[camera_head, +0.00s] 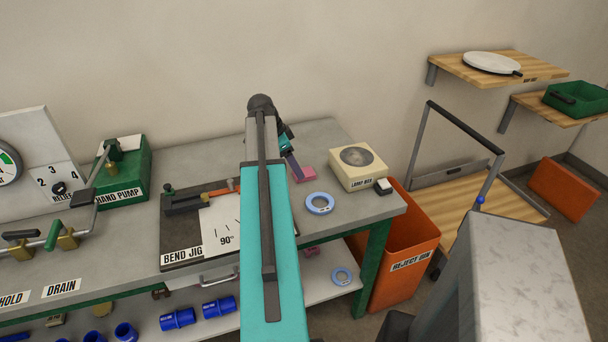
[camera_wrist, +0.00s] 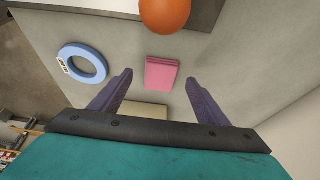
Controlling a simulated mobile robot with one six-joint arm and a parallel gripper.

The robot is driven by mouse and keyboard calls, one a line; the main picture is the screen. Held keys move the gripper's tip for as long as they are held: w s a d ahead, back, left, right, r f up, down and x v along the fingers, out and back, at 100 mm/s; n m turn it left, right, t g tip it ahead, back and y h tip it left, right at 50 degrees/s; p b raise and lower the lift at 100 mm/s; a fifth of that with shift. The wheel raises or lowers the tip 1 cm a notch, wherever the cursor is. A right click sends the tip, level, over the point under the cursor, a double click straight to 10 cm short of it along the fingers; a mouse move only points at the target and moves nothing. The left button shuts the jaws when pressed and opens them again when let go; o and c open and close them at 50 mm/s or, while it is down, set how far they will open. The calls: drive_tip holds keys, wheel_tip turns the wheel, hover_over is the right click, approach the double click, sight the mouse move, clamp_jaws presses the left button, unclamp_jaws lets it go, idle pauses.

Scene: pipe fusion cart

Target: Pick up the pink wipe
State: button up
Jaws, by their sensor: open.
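The pink wipe (camera_wrist: 161,74) is a small flat folded rectangle lying on the grey bench top. In the head view the wipe (camera_head: 304,174) shows just right of the arm's end, in front of the wall and left of the lamp box. My gripper (camera_wrist: 158,85) is open and empty in the wrist view, its two purple fingers spread to either side of the wipe's near end. The fingers look apart from the wipe; their height above it is hard to tell. In the head view my arm hides part of the gripper.
A blue ring (camera_head: 320,203) lies on the bench near the wipe. A cream lamp box (camera_head: 357,168) stands to the right. The bend jig (camera_head: 182,254) is left of my arm. An orange ball-shaped knob (camera_wrist: 165,12) shows at the wrist view's top. An orange reject bin (camera_head: 402,240) stands beside the bench.

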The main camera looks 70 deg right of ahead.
drive_tip(key=shift+p+x, duration=0.5)
drive_tip(key=shift+x, duration=1.25)
drive_tip(key=c, duration=1.1)
drive_tip(key=shift+r, duration=0.15)
drive_tip(key=shift+r+b, duration=0.7)
drive_tip(key=shift+r, duration=0.9)
drive_tip(key=s+a+b, duration=0.1)
drive_tip(key=s+a, duration=0.2)
drive_tip(key=a, duration=0.1)
drive_tip(key=s+a+r+b, duration=0.1)
drive_tip(key=s+a, duration=0.2)
drive_tip(key=a, duration=0.1)
drive_tip(key=s+a+b, duration=0.2)
drive_tip(key=s+a, duration=0.1)
drive_tip(key=a, duration=0.2)
drive_tip(key=shift+s+r, duration=0.2)
drive_tip(key=shift+r, duration=0.05)
